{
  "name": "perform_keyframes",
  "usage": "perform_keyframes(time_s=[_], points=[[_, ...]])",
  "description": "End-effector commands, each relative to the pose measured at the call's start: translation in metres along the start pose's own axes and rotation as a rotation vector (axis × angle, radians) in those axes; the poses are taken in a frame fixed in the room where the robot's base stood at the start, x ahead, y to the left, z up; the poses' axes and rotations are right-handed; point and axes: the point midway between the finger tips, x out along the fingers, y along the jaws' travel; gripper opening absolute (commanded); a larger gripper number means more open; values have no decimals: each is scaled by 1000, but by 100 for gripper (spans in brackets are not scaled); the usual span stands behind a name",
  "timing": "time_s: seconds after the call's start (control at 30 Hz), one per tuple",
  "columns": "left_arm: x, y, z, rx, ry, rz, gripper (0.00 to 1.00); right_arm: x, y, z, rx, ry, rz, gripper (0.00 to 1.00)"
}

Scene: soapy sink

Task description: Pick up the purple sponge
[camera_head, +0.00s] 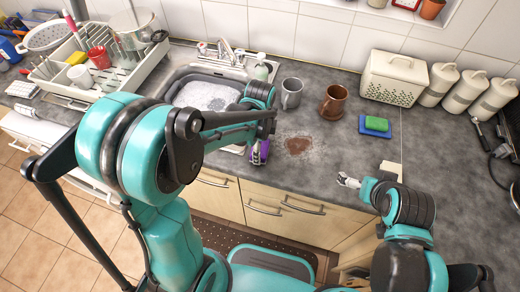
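The purple sponge (264,150) shows at the counter's front edge, just right of the sink (207,92). My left arm reaches across the sink, and its gripper (257,154) points down at the sponge. The gripper overlaps the sponge and hides part of it. I cannot tell whether its fingers are closed on the sponge or only beside it. My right gripper (346,181) is over the front of the counter, to the right of a brown stain, with no object visible in it. Its finger opening is too small to read.
A grey mug (291,93) and a brown mug (333,101) stand behind the stain (298,145). A green sponge (376,123) lies on a blue one (375,132) at right. A dish rack (97,80) stands left of the soapy sink. Counter around the stain is clear.

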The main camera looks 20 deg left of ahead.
Motion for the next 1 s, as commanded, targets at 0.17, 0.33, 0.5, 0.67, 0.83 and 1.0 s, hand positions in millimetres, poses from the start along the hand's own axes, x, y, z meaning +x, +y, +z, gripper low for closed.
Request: perform_keyframes(time_s=[0.17,0.33,0.5,0.67,0.83,1.0], points=[[0,0,0,0,0,0,57,0,0,0,0,0,0,100],[-1,0,0,0,0,0,57,0,0,0,0,0,0,100],[-12,0,0,0,0,0,57,-4,0,-3,0,0,0,100],[-38,0,0,0,0,0,57,-13,0,-10,0,0,0,100],[-62,16,-29,7,0,0,57,-22,0,-16,0,0,0,100],[-85,35,-62,7,0,0,57,-30,0,-21,0,0,0,100]])
